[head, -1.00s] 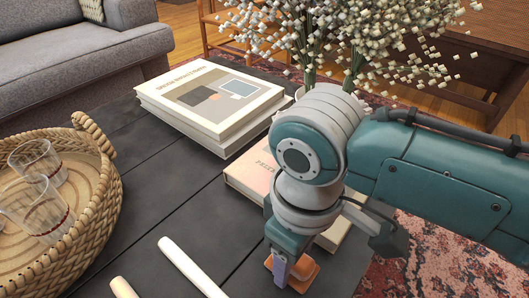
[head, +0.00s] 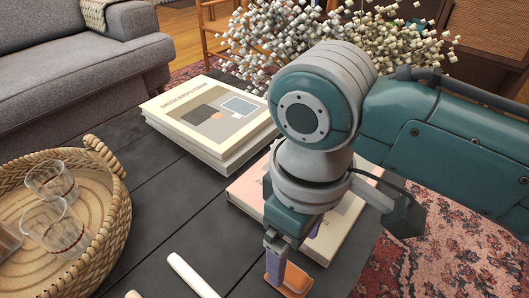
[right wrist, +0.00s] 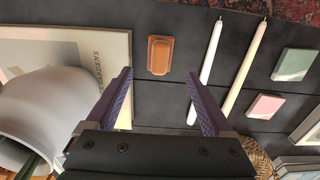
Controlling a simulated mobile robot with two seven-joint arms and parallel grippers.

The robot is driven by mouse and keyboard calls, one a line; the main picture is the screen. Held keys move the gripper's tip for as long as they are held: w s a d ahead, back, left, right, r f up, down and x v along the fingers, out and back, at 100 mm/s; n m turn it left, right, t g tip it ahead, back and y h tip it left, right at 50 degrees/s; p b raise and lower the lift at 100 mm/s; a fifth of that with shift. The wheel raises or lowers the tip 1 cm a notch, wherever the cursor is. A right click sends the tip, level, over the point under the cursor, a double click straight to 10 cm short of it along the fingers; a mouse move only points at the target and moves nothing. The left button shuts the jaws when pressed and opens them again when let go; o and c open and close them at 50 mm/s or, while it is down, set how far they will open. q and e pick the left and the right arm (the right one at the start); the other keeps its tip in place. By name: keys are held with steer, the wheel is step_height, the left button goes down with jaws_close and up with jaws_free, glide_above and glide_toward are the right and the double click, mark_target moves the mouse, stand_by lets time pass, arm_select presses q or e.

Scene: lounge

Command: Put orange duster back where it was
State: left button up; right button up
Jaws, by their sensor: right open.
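The orange duster, a small tan-orange block (right wrist: 159,55), lies on the dark table in the right wrist view. It appears ahead of and between the spread purple fingers of my right gripper (right wrist: 160,76), with neither finger touching it there. In the head view the duster (head: 296,281) shows partly behind a finger of the right gripper (head: 280,268), near the table's front edge. The right gripper is open and empty, pointing down over the table. My left gripper is in neither view.
A pale pink book (head: 246,190) lies beside the right gripper, with a thick white book (head: 207,118) behind it. A wicker basket (head: 118,238) with glasses stands left. Two candles (right wrist: 210,60) (right wrist: 243,68) and small green (right wrist: 294,64) and pink (right wrist: 264,106) boxes lie nearby. A vase (right wrist: 45,105) stands left.

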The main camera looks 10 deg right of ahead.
steer(key=s+r+m+t+y+p, duration=0.1)
steer(key=s+r+m+t+y, duration=0.1)
steer(key=s+r, duration=0.3)
steer(key=s+d+r+m+t+h, duration=0.1)
steer(key=s+d+r+m, duration=0.1)
steer(key=s+d, duration=0.5)
steer(key=shift+d+r+m+t+h, duration=0.15)
steer(key=shift+d+m+t+h, duration=0.2)
steer(key=shift+d+m, duration=0.65)
steer(key=shift+d, duration=0.15)
